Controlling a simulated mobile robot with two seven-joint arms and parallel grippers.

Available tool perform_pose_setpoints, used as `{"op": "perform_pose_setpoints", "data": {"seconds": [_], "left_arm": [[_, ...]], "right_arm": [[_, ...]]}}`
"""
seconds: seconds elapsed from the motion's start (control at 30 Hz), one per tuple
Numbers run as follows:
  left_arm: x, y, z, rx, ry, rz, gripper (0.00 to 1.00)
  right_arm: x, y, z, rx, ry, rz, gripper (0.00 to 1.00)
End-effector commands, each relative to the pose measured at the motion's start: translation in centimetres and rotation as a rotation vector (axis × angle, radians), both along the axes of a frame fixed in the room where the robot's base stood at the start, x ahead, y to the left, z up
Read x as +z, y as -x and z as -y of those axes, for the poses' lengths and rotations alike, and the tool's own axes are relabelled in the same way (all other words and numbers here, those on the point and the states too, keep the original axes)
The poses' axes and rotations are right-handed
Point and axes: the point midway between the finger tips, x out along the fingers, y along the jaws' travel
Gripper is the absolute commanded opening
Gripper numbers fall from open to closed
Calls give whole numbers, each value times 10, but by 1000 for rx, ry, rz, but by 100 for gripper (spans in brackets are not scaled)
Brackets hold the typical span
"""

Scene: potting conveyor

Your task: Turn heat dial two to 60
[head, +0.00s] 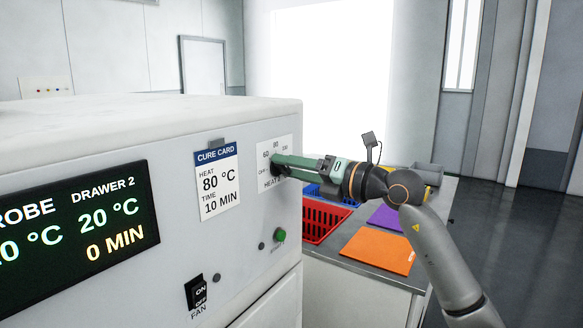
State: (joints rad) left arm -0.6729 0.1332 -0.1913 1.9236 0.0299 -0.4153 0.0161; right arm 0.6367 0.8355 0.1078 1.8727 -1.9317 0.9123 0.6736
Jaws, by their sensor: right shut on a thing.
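The heat dial (277,171) is a dark knob on the front panel of a white oven (150,115), at the picture's middle. Its white plate (265,147) shows OFF, 60 and 80 marks, and a HEAT label whose end is partly hidden. My right gripper (283,163) comes in from the right with its green fingers shut on the dial. The fingers hide most of the knob, so I cannot tell where its pointer stands. The display (85,228) reads 20 °C and 0 MIN under DRAWER 2. My left gripper is not in view.
A cure card (217,180) on the panel reads heat 80 °C, time 10 min. A fan switch (196,292) and a green button (279,235) sit below. At right, a counter holds a red basket (322,222), an orange mat (379,250) and a purple mat (385,218).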

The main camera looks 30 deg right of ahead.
Motion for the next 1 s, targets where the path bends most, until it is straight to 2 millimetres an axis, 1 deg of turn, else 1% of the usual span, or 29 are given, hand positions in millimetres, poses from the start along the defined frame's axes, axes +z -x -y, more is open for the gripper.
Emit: {"op": "perform_pose_setpoints", "data": {"seconds": [0.07,0.1,0.33,0.57,0.67,0.77,1.0], "left_arm": [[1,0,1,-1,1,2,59],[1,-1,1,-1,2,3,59],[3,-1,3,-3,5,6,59],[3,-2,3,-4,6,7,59],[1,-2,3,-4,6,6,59],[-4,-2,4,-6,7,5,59],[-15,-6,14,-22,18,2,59]], "right_arm": [[0,0,0,0,0,0,0],[0,0,0,0,0,0,57],[0,0,0,0,1,0,82],[0,0,0,0,1,0,82],[-1,4,2,-2,2,0,82],[-3,15,7,-3,3,0,82],[-5,56,24,-2,4,-1,82]]}}
